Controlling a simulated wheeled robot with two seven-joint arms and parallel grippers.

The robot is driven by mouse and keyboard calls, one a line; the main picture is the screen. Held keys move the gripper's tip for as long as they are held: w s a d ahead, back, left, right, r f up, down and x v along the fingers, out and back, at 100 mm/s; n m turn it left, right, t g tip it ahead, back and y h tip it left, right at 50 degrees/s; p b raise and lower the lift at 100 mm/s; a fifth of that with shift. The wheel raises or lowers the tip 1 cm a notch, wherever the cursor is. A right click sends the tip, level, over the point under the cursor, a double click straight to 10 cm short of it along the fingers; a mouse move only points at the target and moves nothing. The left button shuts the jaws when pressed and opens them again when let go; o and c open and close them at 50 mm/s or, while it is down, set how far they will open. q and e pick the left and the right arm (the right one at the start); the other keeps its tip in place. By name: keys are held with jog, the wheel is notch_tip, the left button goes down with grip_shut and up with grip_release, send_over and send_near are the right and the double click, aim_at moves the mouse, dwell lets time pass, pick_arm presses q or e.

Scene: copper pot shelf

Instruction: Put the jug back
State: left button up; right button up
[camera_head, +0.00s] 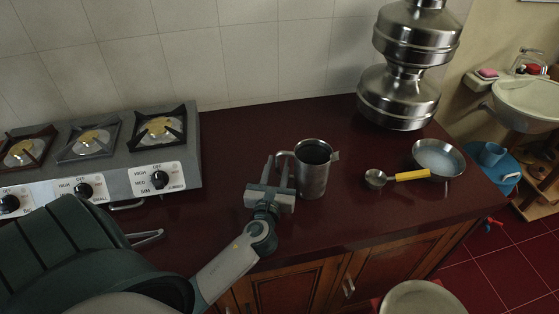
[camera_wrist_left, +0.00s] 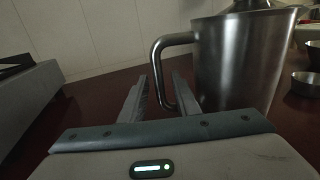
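The jug (camera_head: 313,172) is a steel vessel with a side handle and stands upright on the dark red counter (camera_head: 340,225). It also shows large in the left wrist view (camera_wrist_left: 238,62), with its handle on the left. My left gripper (camera_head: 276,166) is open, just left of the jug at handle height. In the left wrist view the handle's lower part lies between the two spread fingers (camera_wrist_left: 160,92), with gaps visible beside it. I cannot tell whether either finger touches it. My right gripper is not in view.
A gas stove (camera_head: 115,170) stands at the left. A tall stacked steel vessel (camera_head: 398,95) stands at the back right. A yellow-handled ladle (camera_head: 405,176) and a shallow steel pan (camera_head: 438,157) lie right of the jug. The counter behind the jug is clear.

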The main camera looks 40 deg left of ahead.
pick_arm(q)
jog(key=b+v, duration=0.1)
jog(key=v, duration=0.7)
jog(key=shift+s+b, duration=0.1)
jog(key=shift+b, duration=0.2)
jog(key=shift+s+d, duration=0.25)
jog(key=shift+s, duration=0.1)
